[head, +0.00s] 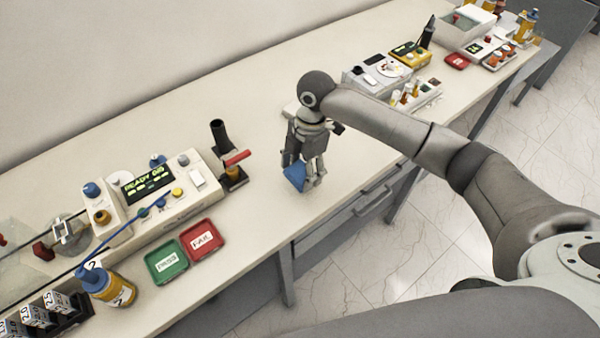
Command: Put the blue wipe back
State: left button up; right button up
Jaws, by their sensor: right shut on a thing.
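My right gripper (304,178) points down over the bench, right of the black stand. It is shut on the blue wipe (294,173), which shows as a small blue piece between and beside the fingers. The wipe is at or just above the bench top; I cannot tell whether it touches. Part of the wipe is hidden by the fingers. My left gripper is not in view.
Left stand a tester with a READY display (146,182), a green tray (166,262), a red tray (202,240) and an orange bottle (108,287). A black stand (232,170) is near. Instruments (408,54) stand at right.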

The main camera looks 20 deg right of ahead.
aim_at(301, 169)
jog(key=shift+w+a+f, duration=0.15)
jog(key=shift+w+f, duration=0.2)
jog(key=shift+f, duration=0.1)
notch_tip(301, 169, down, 2)
jog(key=shift+s+f+p, duration=0.1)
jog(key=shift+p, duration=0.8)
jog(key=shift+f, duration=0.35)
jog(key=shift+f, duration=0.2)
jog(key=o, duration=0.9)
